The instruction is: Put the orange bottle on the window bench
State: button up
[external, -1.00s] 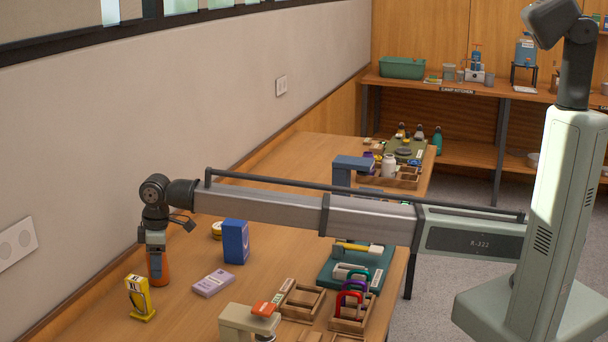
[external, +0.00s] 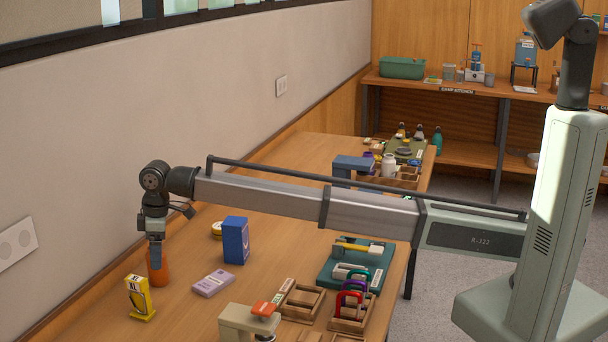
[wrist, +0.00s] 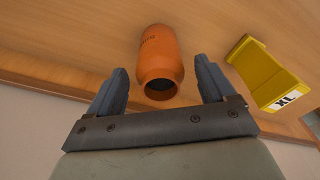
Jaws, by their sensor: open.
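The orange bottle (external: 160,276) stands upright on the long wooden bench (external: 185,318) that runs along the wall below the windows. In the wrist view the bottle (wrist: 160,62) shows its open dark mouth, with faint lettering on its side. My gripper (external: 156,264) is just above and over the bottle in the external view, pointing down. In the wrist view my gripper (wrist: 161,74) is open, one finger on each side of the bottle's neck and shoulder, with gaps visible. The fingers hide part of the bottle in the external view.
A yellow box (external: 139,298) stands close to the bottle. A lilac box (external: 212,283) and a blue box (external: 235,240) are to the right. Wooden trays (external: 302,302) and a green mat (external: 330,272) lie farther right. A camp kitchen shelf (external: 470,90) stands at the back.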

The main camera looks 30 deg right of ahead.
jog(key=r, duration=0.5)
jog(key=d+r, duration=0.1)
jog(key=r, duration=0.2)
jog(key=shift+s+r, duration=0.1)
jog(key=shift+r, duration=0.15)
